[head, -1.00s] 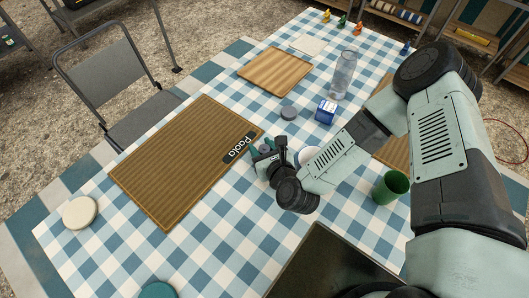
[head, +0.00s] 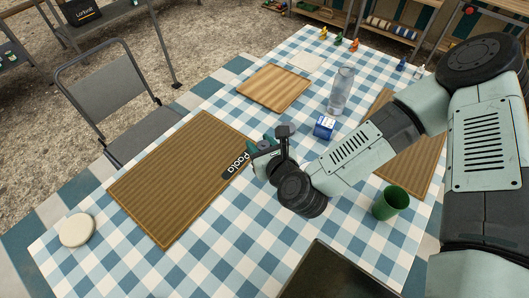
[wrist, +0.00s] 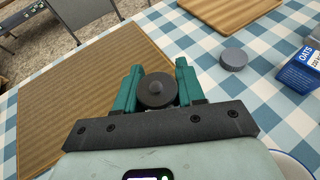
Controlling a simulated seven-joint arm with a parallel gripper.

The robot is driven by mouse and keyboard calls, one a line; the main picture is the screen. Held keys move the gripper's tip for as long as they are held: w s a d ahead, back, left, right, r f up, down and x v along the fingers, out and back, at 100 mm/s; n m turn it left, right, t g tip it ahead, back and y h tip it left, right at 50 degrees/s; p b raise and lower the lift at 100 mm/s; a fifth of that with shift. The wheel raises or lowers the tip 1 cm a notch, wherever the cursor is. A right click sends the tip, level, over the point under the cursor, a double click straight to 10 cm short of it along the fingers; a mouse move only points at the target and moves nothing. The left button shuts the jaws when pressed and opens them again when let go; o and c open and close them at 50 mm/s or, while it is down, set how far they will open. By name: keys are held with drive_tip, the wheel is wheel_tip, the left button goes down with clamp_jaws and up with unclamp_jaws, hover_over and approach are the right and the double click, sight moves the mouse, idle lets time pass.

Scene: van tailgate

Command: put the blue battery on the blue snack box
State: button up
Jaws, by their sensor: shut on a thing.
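My gripper (head: 262,146) (wrist: 158,82) is shut on a dark round thing with a small raised nub (wrist: 156,92), seen end-on between the teal fingers in the wrist view. It looks like the end of the battery. Its sides are hidden, so I cannot see any blue on it. The blue snack box (head: 324,126) stands on the checked cloth to the right of my gripper in the head view. In the wrist view the box (wrist: 300,72), lettered "OATS", is at the right edge, apart from my gripper.
A brown ribbed mat (head: 180,180) lies left of my gripper. A wooden board (head: 273,87) and a clear bottle (head: 341,91) are farther back. A grey disc (wrist: 233,59) lies between gripper and box in the wrist view. A green cup (head: 390,203) stands at right.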

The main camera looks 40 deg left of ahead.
drive_tip(key=w+d+r+m+t+h, duration=0.1)
drive_tip(key=w+r+m+t, duration=0.1)
drive_tip(key=w, duration=0.5)
drive_tip(key=w+d+r+m+t+h, duration=0.1)
drive_tip(key=w+d+r+h, duration=0.1)
drive_tip(key=w, duration=0.6)
wheel_tip(320, 180, up, 3)
drive_tip(key=m+t+h, duration=0.2)
drive_tip(key=m, duration=0.1)
hover_over(326, 117)
drive_tip(key=shift+y, duration=0.3)
wheel_tip(326, 117, down, 10)
drive_tip(key=shift+r, duration=0.2)
drive_tip(key=shift+f, duration=0.1)
drive_tip(key=o, duration=1.1)
drive_tip(key=v, duration=1.2)
drive_tip(key=shift+s, duration=0.15)
